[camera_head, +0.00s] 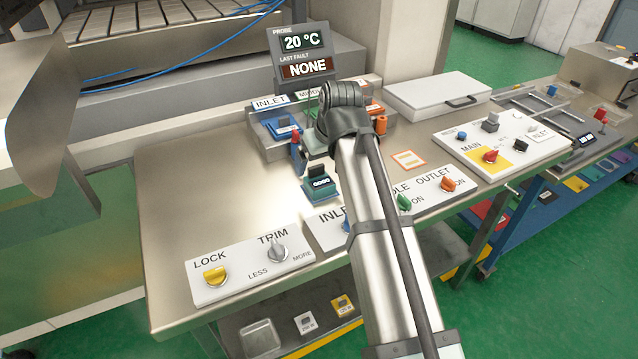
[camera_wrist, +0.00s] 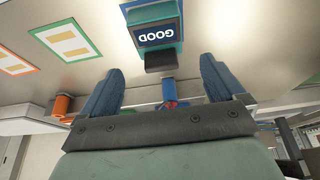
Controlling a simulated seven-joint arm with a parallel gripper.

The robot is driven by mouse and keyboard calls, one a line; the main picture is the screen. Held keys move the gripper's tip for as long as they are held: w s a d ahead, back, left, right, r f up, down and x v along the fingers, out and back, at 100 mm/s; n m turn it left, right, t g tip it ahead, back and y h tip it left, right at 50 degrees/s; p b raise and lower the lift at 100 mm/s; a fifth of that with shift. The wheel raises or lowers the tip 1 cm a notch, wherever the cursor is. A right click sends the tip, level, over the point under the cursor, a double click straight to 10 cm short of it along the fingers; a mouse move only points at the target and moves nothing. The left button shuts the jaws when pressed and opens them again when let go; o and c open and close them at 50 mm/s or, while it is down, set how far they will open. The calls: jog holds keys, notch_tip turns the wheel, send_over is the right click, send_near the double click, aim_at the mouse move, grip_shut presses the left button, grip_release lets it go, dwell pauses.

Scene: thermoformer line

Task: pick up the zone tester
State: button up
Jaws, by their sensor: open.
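A small teal device with a dark display reading GOOD, which I take for the zone tester (camera_head: 320,188), stands on the steel bench behind the label panels. In the wrist view the tester (camera_wrist: 156,32) is at top centre, its dark block toward my gripper. My gripper (camera_wrist: 160,82) is open and empty, its two blue fingers apart. The tester lies beyond the fingertips, roughly centred between them, and does not appear to touch them. In the head view my arm hides most of my gripper.
Control panels with knobs (camera_head: 250,262) line the front edge. A display (camera_head: 304,55) and labelled bins (camera_head: 275,125) stand behind. Bench left of the tester is clear.

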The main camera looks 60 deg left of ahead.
aim_at(317, 170)
jog(key=shift+x, duration=2.5)
jog(key=shift+s+d, duration=0.1)
jog(key=c, duration=1.3)
jog(key=shift+r, duration=0.1)
